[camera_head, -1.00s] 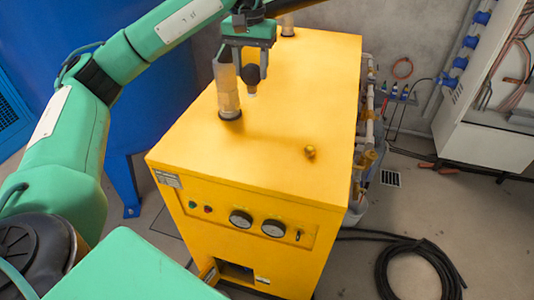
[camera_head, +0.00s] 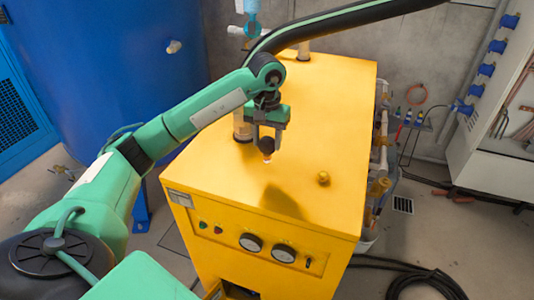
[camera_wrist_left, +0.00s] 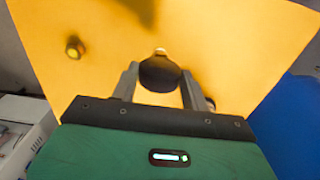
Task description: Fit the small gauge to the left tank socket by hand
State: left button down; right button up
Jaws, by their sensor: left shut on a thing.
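My left gripper (camera_head: 267,148) is shut on the small gauge (camera_head: 266,144), a dark round body with a short pale stem pointing down. It holds the gauge above the yellow cabinet top, in front and to the right of a clear cylinder there. In the left wrist view the gauge (camera_wrist_left: 160,74) sits between the two fingers, with its stem tip on the far side. The blue tank (camera_head: 110,70) stands at the left. A pale stub (camera_head: 174,46) sticks out of its wall; I cannot tell if this is the left socket. My right gripper is not in view.
The yellow cabinet (camera_head: 335,100) carries a clear cylinder (camera_head: 242,128) and a brass knob (camera_head: 323,178), and has pipes on its right side. A dark pipe (camera_head: 350,18) with a green stripe crosses above its back. An open white electrical box (camera_head: 490,120) stands at the right.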

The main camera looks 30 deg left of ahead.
aim_at(267, 156)
pick_arm(q)
jog(key=shift+f, duration=0.85)
jog(key=shift+f+p, duration=0.55)
jog(key=shift+f, duration=0.25)
notch_tip(267, 156, down, 2)
jog(key=shift+f+p, duration=0.25)
jog(key=shift+p, duration=0.1)
jog(key=shift+f+b, duration=0.25)
jog(key=shift+b, duration=0.05)
jog(key=c, duration=0.7)
grip_release()
jog(key=shift+r, duration=0.1)
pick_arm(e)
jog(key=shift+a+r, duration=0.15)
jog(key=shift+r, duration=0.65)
